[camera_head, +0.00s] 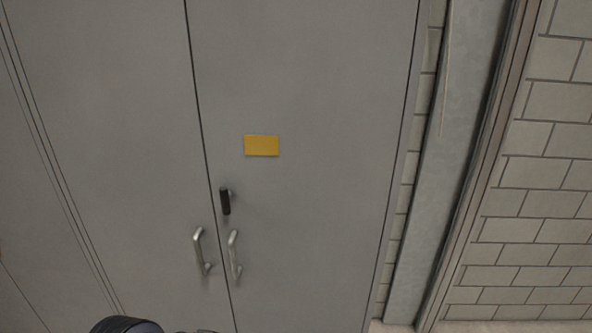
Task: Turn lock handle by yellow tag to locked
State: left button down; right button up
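A yellow tag (262,146) is on the upper middle of the right grey door (310,220). A small dark lock handle (225,201) sits below and left of the tag, near the seam between the two doors. It points roughly straight up and down in the picture. Neither of my grippers shows in the head view, and nothing is seen touching the lock handle.
Two silver pull handles flank the door seam below the lock handle, one on the left door (201,252) and one on the right door (234,255). A pale block wall (540,200) stands at the right. A dark rounded part, likely mine, shows at the bottom edge.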

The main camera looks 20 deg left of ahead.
aim_at(224, 195)
jog(key=u, duration=1.25)
